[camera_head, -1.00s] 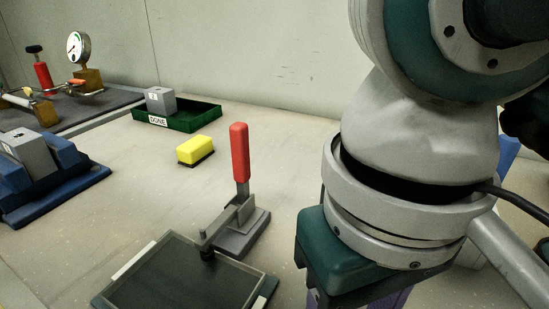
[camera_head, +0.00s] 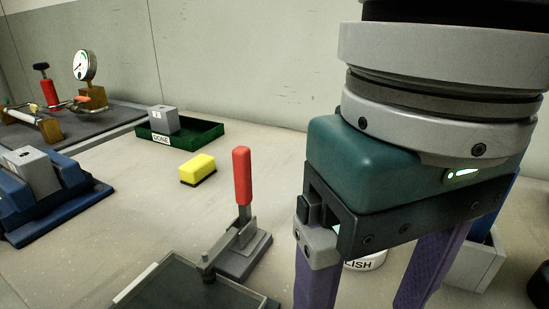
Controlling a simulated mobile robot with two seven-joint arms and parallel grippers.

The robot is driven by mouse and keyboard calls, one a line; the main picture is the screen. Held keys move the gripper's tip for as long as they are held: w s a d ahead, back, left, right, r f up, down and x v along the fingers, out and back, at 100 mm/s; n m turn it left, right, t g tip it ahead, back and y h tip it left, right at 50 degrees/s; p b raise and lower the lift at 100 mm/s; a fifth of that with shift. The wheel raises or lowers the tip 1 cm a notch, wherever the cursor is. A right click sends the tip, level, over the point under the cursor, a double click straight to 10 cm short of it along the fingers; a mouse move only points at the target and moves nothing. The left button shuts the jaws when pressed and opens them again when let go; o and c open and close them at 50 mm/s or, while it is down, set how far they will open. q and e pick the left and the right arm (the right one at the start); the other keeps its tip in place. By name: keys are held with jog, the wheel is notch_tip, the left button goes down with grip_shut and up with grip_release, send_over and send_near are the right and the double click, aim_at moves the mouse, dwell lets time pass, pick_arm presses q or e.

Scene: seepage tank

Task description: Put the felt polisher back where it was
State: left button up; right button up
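A yellow block with a dark underside (camera_head: 198,169) lies on the bench left of centre; it may be the felt polisher, but I cannot be sure. My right gripper (camera_head: 362,292) points down at the right with its purple fingers spread wide. Its fingertips run off the bottom edge. A white round tin lettered "LISH" (camera_head: 366,263) shows between the fingers, partly hidden by the gripper; I see nothing clearly held. My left gripper is not in view.
A red-handled clamp (camera_head: 242,178) stands by a dark tray (camera_head: 180,288) in front. A green "DONE" tray (camera_head: 205,135) holds a grey block. A blue fixture (camera_head: 75,192) and a gauge rig (camera_head: 84,68) stand left. A grey box (camera_head: 478,262) and a black object (camera_head: 540,287) are right.

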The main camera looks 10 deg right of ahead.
notch_tip(320, 180, up, 6)
jog(key=shift+f, duration=0.15)
dwell(0.9)
dwell(0.3)
